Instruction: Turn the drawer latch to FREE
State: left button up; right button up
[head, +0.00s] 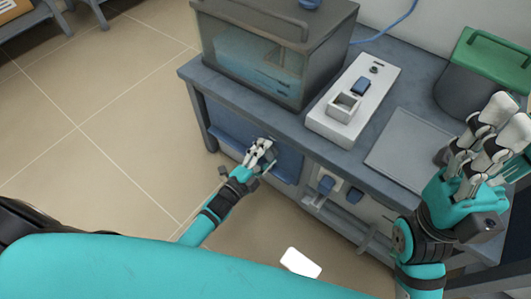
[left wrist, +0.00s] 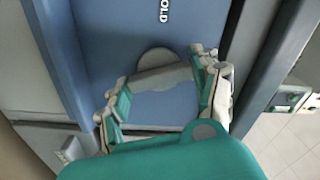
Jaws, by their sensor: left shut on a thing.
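The blue drawer front (head: 287,165) is under the bench top; it fills the left wrist view (left wrist: 120,30). The latch (left wrist: 160,77) is a pale bar over a grey round disc on this front. White letters "OLD" (left wrist: 164,12) show above it, cut off by the frame edge. My left gripper (head: 262,152) is at the drawer front. In the left wrist view its fingers (left wrist: 162,92) are on both sides of the latch bar, shut on it. The bar lies nearly level, slightly tilted. My right gripper (head: 488,135) is raised at the right, away from the drawer; its finger gap is unclear.
A glass-fronted box (head: 250,70) stands on the bench (head: 310,148). A white device with a blue switch (head: 355,95), a flat grey plate (head: 405,145) and a green-topped container (head: 490,65) are beside it.

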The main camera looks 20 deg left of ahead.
pick_arm(q)
jog(key=shift+f+m, duration=0.1)
jog(key=shift+m, duration=1.9)
jog(key=o, duration=1.2)
jog(key=v, duration=1.2)
jog(key=shift+s, duration=0.1)
